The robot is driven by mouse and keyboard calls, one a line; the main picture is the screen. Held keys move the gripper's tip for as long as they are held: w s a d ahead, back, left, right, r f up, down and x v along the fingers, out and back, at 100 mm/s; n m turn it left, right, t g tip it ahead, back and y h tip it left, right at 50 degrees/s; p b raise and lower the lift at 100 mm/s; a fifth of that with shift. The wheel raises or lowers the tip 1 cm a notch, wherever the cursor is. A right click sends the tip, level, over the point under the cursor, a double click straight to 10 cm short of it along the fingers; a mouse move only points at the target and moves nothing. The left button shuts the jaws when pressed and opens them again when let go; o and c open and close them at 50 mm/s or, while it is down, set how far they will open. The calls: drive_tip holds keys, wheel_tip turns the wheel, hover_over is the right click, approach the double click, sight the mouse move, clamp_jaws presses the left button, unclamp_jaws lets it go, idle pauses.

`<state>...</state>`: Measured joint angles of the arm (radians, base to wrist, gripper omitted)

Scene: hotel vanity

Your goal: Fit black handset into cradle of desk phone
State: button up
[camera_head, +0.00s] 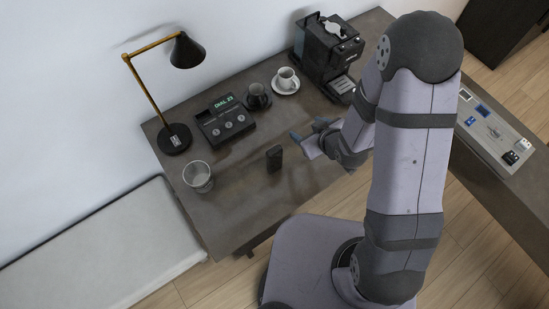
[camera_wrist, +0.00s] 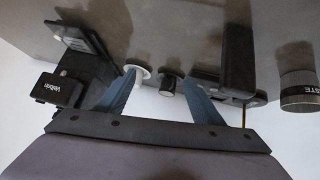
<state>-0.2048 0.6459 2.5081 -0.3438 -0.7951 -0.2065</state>
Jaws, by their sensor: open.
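The black handset (camera_head: 274,158) stands upright on the desk, in front of the desk phone and to its right. In the wrist view, a dark upright block that looks like the handset (camera_wrist: 238,45) is right of my fingers. The desk phone (camera_head: 225,122) lies toward the back left with a lit display reading "DIAL 23"; in the wrist view it seems mostly hidden behind the block. My gripper (camera_head: 306,129) is open and empty, with blue fingers. It is right of the handset and apart from it.
A dark mug (camera_head: 258,97) and a white cup on a saucer (camera_head: 286,82) stand behind my gripper. A coffee machine (camera_head: 328,50) is at the back right. A lamp (camera_head: 175,138) and a waste cup (camera_head: 198,177) are left. The front desk is clear.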

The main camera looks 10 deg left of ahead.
sight(275, 157)
drive_tip(key=s+a+t+y, duration=0.1)
drive_tip(key=s+a+y, duration=0.1)
drive_tip(key=s+a+y+p, duration=0.1)
drive_tip(key=s+a+y, duration=0.1)
drive_tip(key=a, duration=0.1)
drive_tip(key=s+a+t+y, duration=0.1)
drive_tip(key=s+a, duration=0.2)
drive_tip(key=shift+s+a+f+n+t+y, duration=0.1)
drive_tip(key=shift+a+f+n+t+y, duration=0.05)
drive_tip(key=shift+n+t+y, duration=0.2)
drive_tip(key=s, duration=0.1)
drive_tip(key=s+d+f+p, duration=0.1)
drive_tip(key=shift+s+d+f, duration=0.1)
drive_tip(key=shift+s+f, duration=0.2)
drive_tip(key=shift+s+d+f, duration=0.2)
drive_tip(key=shift+s+f, duration=0.2)
drive_tip(key=shift+x, duration=0.95)
drive_tip(key=shift+w+d+b+x, duration=0.15)
drive_tip(key=shift+b+x, duration=0.1)
drive_tip(key=shift+x, duration=1.1)
drive_tip(key=shift+w+d+b+x, duration=0.1)
drive_tip(key=shift+w+b+x, duration=0.1)
drive_tip(key=shift+x, duration=1.2)
drive_tip(key=shift+d+r, duration=0.1)
drive_tip(key=shift+r, duration=0.1)
clamp_jaws()
drive_tip(key=shift+r, duration=0.2)
